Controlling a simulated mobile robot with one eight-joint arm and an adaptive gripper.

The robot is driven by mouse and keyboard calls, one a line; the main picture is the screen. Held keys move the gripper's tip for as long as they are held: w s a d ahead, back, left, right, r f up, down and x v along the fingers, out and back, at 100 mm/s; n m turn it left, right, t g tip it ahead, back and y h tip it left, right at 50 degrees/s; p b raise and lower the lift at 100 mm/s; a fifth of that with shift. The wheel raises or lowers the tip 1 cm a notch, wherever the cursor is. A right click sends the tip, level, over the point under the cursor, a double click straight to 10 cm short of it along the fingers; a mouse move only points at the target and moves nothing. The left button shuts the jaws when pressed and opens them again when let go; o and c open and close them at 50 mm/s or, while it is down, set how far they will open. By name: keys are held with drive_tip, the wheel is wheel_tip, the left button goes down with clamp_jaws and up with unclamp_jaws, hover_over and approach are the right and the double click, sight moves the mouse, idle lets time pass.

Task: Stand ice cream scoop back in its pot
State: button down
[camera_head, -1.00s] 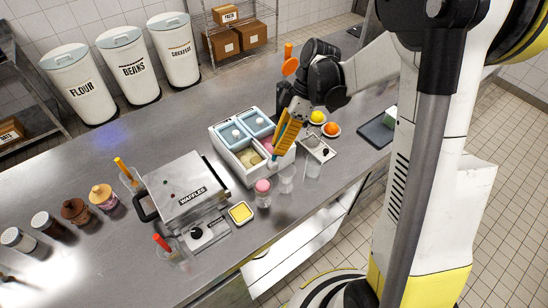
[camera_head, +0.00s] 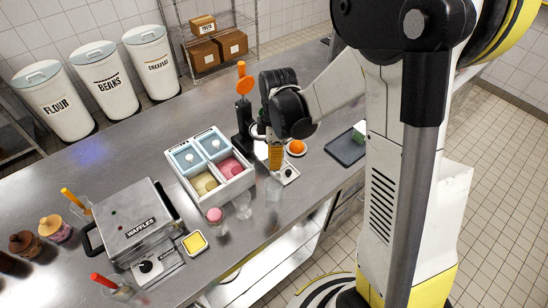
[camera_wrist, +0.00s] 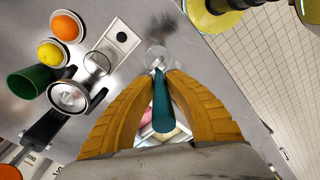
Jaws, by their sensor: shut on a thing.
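My gripper (camera_head: 275,165) is shut on the teal handle of the ice cream scoop (camera_wrist: 163,105) and holds it above the counter, right of the ice cream box. The orange fingers hide most of the scoop in the head view. In the wrist view a round, clear vessel (camera_wrist: 158,55) shows just beyond the fingertips, overlapping the scoop's metal end; I cannot tell whether the end is inside. A clear glass (camera_head: 273,190) stands below the gripper in the head view. I cannot tell which is the pot.
The white ice cream box (camera_head: 226,190) has two blue lids and open yellow and pink tubs. A black-handled device (camera_wrist: 55,120), green cup (camera_wrist: 30,82), lemon (camera_wrist: 52,53) and orange (camera_wrist: 67,27) stand nearby. The waffle iron (camera_head: 138,220) is to the left. A dark tray (camera_head: 345,148) lies right.

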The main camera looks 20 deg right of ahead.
sight(274, 177)
drive_tip(key=shift+f+b, duration=3.6)
drive_tip(key=shift+f, duration=0.75)
drive_tip(key=c, duration=1.4)
unclamp_jaws()
drive_tip(key=shift+o, duration=0.2)
drive_tip(key=r, duration=1.2)
drive_tip(key=shift+w+d, duration=0.15)
drive_tip(key=shift+d, duration=0.15)
